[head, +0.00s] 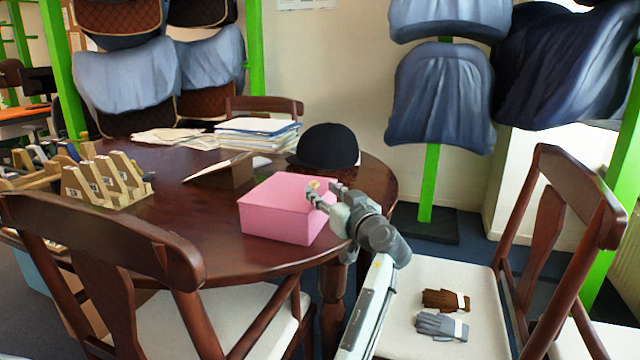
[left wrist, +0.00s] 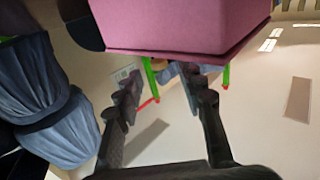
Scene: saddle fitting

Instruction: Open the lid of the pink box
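The pink box (head: 275,215) stands on the round dark wooden table, near its front right edge. Its lid (head: 284,190) looks shut. A small yellowish piece (head: 314,184) shows at the lid's right end, beside my fingers; I cannot tell if it is a handle. My left gripper (head: 318,194) is at the box's right end, level with the lid. In the left wrist view the box (left wrist: 180,28) fills the top, and the two fingers of my left gripper (left wrist: 160,80) are apart, close to the box's edge. Contact is unclear. My right gripper is not in view.
A black cap (head: 327,145) lies behind the box, with papers and folders (head: 256,132) farther back. A wooden rack (head: 105,180) stands at the left of the table (head: 190,225). Chairs surround it; gloves (head: 442,326) lie on the right seat (head: 480,300).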

